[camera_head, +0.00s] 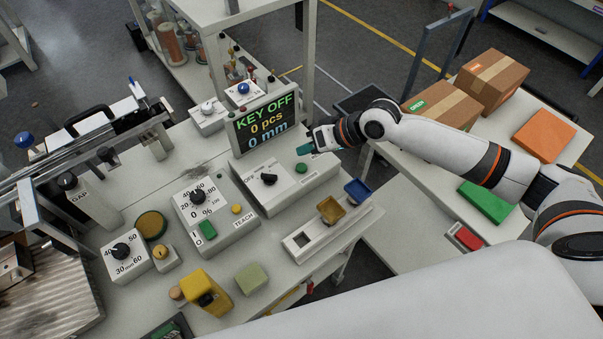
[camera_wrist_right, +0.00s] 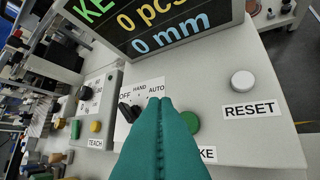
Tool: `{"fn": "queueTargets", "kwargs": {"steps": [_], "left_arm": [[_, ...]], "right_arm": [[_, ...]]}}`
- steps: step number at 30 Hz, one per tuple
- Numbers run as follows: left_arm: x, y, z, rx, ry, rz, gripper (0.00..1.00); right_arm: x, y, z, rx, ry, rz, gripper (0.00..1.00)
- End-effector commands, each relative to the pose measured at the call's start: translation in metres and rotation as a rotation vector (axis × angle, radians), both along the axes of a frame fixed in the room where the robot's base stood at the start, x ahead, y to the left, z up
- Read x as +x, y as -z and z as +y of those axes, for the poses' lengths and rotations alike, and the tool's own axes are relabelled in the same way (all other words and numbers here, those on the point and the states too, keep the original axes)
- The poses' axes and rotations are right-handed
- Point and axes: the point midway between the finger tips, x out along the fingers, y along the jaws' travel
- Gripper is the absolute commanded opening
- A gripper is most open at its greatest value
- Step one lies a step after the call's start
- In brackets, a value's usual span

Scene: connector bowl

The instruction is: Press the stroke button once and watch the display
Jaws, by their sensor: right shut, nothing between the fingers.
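The display (camera_head: 262,125) stands at the back of the bench and reads "KEY OFF", "0 pcs", "0 mm"; its lower part also shows in the right wrist view (camera_wrist_right: 165,20). The green stroke button (camera_head: 301,168) is on the sloped panel below it. In the wrist view the button (camera_wrist_right: 192,122) shows beside my fingers, its label partly hidden, ending in "KE". My right gripper (camera_head: 305,149) is shut and empty, its teal fingers above the panel between display and button, apart from the button in the head view. My left gripper is not in view.
A black selector knob (camera_head: 268,179) marked OFF, HAND and AUTO sits left of the button. A white RESET button (camera_wrist_right: 242,82) is to its right. A dial box (camera_head: 215,215) with a TEACH label stands at left, and a tray with yellow and blue bins (camera_head: 331,209) in front.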

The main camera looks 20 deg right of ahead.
Motion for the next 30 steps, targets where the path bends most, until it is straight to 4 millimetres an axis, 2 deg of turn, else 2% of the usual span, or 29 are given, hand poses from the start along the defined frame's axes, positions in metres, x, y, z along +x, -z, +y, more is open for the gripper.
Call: {"fn": "queueTargets", "kwargs": {"steps": [1,9,30], "left_arm": [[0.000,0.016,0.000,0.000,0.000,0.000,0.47],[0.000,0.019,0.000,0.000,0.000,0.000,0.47],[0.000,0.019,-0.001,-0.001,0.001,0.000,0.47]], "right_arm": [[0.000,0.014,0.000,0.000,0.000,0.000,0.00],[0.000,0.032,0.000,0.000,0.000,0.001,0.00],[0.000,0.032,0.000,0.000,0.000,0.000,0.00]]}}
